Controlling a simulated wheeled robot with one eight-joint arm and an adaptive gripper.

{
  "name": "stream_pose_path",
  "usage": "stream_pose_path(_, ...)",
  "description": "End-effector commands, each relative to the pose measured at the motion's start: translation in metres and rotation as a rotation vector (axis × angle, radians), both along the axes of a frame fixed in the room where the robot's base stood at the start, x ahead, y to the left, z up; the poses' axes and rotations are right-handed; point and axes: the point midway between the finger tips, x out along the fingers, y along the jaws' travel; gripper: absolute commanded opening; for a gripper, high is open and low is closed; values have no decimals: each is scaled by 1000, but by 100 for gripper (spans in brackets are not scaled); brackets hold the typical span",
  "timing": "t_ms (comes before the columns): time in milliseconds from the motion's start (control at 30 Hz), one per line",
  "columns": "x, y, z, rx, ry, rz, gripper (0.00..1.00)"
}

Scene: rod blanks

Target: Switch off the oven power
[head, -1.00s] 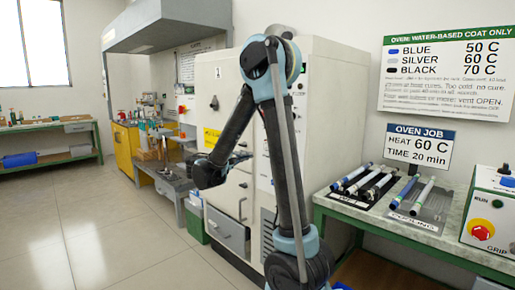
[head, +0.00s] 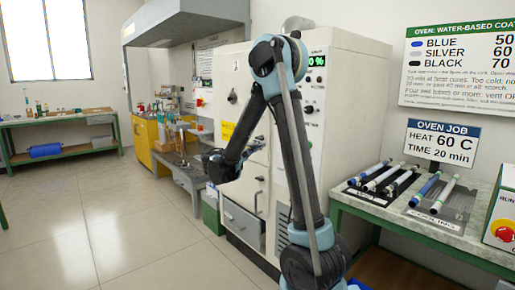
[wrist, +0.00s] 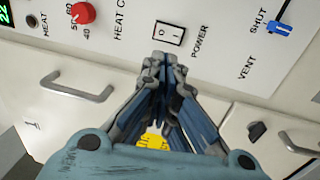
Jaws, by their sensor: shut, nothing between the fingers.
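The oven (head: 355,110) is a tall white cabinet behind my arm in the head view. In the wrist view its panel carries a black-and-white rocker switch (wrist: 169,33) labelled POWER. Which side of the rocker is pressed I cannot tell. My gripper (wrist: 160,58) is shut and empty, its tips just below the switch in the picture. Whether they touch the panel is unclear. In the head view my gripper (head: 213,165) is in front of the oven, at its left side.
A red heat knob (wrist: 83,13) sits left of the switch and a blue vent slider (wrist: 280,28) right of it. Door handles (wrist: 78,88) stick out below the panel. A bench with rods (head: 372,172) stands right of the oven. Floor at left is clear.

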Motion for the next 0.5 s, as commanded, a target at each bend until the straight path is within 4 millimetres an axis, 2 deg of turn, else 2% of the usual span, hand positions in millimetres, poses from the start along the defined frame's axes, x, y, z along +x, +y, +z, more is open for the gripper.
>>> stream_pose_path(500, 48, -67, 10, 0, 0, -3, 0)
